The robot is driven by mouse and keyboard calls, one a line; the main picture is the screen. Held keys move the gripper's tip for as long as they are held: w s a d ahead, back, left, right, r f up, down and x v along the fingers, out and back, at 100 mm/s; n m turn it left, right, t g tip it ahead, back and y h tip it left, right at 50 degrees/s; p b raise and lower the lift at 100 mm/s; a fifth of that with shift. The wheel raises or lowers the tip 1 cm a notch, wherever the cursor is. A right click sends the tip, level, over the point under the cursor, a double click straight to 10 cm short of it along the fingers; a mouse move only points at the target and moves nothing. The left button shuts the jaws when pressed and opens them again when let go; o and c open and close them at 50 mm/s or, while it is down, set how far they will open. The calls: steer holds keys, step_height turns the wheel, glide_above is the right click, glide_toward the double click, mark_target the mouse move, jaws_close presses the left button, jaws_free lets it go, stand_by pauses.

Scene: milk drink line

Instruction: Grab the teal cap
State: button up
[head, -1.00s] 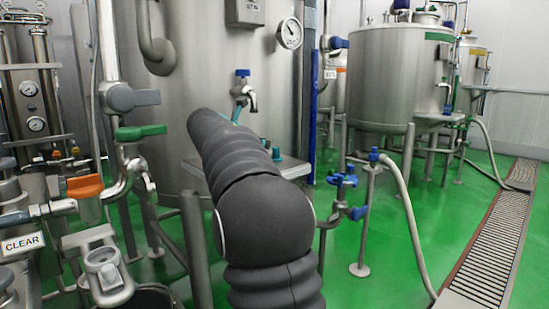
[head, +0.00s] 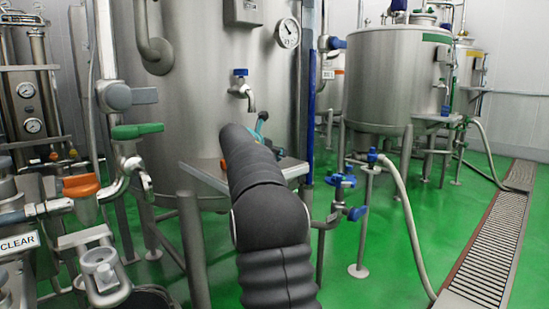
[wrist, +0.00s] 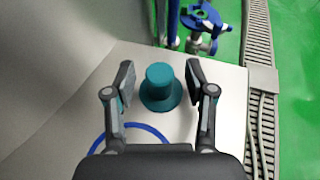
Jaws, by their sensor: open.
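The teal cap (wrist: 160,77), a short round knob on a wider flange, stands on a pale metal shelf (wrist: 225,90) in the middle of the wrist view. My gripper (wrist: 160,80) is open, with one dark finger to the left of the cap and one to the right. Gaps show between the cap and both fingers. In the head view my dark arm covers most of the gripper and part of the shelf (head: 291,170). A small bit of teal shows past the arm there, but I cannot tell what it belongs to.
A blue ring (wrist: 148,128) lies on the shelf, partly hidden by my gripper. The big steel tank (head: 200,70), with a tap (head: 243,95), rises behind the shelf. Blue-handled valves (head: 341,181) stand to its right. Green floor and a drain grate (head: 490,245) lie farther right.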

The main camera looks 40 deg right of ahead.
steer(key=shift+w+d, duration=0.1)
steer(key=shift+d, duration=0.1)
steer(key=shift+c, duration=0.2)
jaws_close()
steer(key=shift+r, duration=0.1)
